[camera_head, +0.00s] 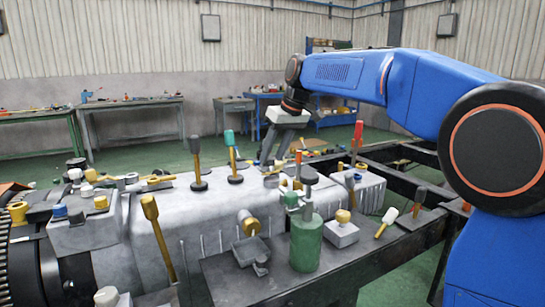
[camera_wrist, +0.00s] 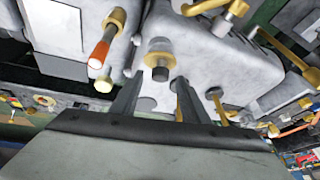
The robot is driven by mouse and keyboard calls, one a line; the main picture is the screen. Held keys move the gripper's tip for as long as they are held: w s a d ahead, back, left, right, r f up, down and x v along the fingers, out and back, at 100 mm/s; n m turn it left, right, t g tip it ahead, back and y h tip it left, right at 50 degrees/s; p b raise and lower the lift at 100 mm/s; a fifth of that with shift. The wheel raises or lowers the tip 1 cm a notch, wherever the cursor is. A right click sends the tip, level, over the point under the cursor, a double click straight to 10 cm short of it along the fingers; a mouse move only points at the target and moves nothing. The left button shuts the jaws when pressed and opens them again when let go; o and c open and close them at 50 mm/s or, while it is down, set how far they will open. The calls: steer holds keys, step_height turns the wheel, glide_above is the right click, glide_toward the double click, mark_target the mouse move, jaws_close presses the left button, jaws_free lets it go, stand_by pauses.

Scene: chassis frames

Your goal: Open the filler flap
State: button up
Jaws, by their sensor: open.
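My gripper (camera_head: 274,160) hangs from the blue arm above the far part of the grey casing (camera_head: 210,215), its two fingers pointing down. In the wrist view my gripper (camera_wrist: 157,84) is open, with a gap between the fingers. A brass fitting with a dark tip (camera_wrist: 160,62) shows beyond that gap; I see no contact. I cannot tell for sure which part is the filler flap. A small tilted grey plate (camera_head: 251,251) sits on the near side of the casing, below a yellow-capped stub (camera_head: 248,222), well nearer than my gripper.
A green cylinder (camera_head: 306,245) stands on the dark near bench (camera_head: 270,285). Several upright handles, including a green-topped one (camera_head: 231,150) and a black-topped one (camera_head: 196,165), rise from the casing. An orange-and-brass handle (camera_wrist: 102,50) is left of the fingers.

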steer(key=shift+w+a+f, duration=0.15)
steer(key=shift+a+f, duration=0.05)
steer(key=shift+f, duration=0.4)
jaws_close()
